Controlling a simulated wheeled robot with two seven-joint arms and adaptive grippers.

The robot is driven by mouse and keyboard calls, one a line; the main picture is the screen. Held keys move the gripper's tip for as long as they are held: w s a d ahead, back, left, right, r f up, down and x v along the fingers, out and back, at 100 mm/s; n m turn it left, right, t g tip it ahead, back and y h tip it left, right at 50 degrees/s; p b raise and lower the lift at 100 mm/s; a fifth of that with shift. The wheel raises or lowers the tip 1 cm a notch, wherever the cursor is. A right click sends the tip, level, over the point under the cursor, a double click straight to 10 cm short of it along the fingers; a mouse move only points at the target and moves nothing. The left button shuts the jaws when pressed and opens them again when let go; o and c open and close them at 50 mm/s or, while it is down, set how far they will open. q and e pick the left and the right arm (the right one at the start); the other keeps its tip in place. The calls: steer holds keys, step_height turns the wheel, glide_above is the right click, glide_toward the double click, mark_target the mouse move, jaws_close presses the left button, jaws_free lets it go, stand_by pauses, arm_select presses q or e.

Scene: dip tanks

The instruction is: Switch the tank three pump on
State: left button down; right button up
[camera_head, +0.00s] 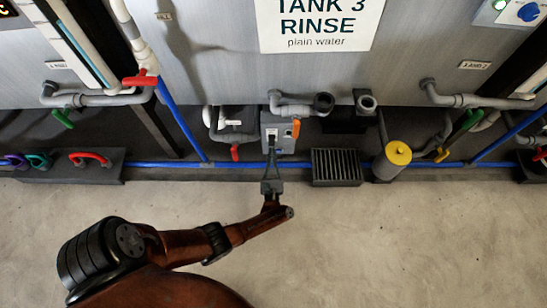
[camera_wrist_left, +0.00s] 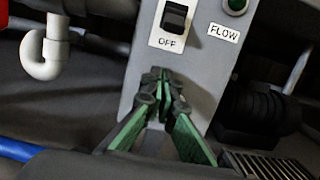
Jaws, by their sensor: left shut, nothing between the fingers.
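The tank three pump box (camera_head: 267,128) is a grey housing under the "TANK 3 RINSE plain water" sign (camera_head: 322,22). In the left wrist view its face (camera_wrist_left: 208,65) carries a black rocker switch (camera_wrist_left: 174,18) on a white plate with "OFF" printed below it. A dark green round lamp (camera_wrist_left: 236,5) sits to the right, above a "FLOW" label (camera_wrist_left: 223,32). My left gripper (camera_head: 271,150) is shut and empty at the lower part of the box. In the wrist view its green-padded fingers (camera_wrist_left: 162,76) end just below the OFF plate; whether they touch the box is unclear.
An orange handle (camera_head: 296,128) sits close at the box's right. A red handle (camera_head: 235,152) and white pipe are at its left. A dark floor grate (camera_head: 336,166) and a yellow-topped cylinder (camera_head: 398,153) stand to the right. The floor in front is clear.

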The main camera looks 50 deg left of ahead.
mark_target(272, 142)
arm_select(q)
steer(key=shift+s+d+r, duration=0.1)
steer(key=shift+r, duration=0.85)
steer(key=shift+s+d+r, duration=0.1)
steer(key=shift+r, duration=0.8)
arm_select(e)
steer(key=shift+s+f, duration=0.15)
steer(key=shift+s, duration=0.05)
arm_select(q)
steer(key=shift+r+g+h+p, duration=0.25)
steer(key=shift+g+h+p, duration=0.2)
steer(key=shift+p, duration=0.5)
arm_select(e)
steer(key=shift+w+d+r+m+g, duration=0.1)
steer(key=shift+w+r+m+g, duration=0.05)
steer(key=shift+r, duration=0.25)
steer(key=shift+w+d+r+m+g, duration=0.1)
steer(key=shift+w+r+m+g, duration=0.05)
steer(key=shift+r, duration=0.25)
arm_select(q)
steer(key=shift+s, duration=0.1)
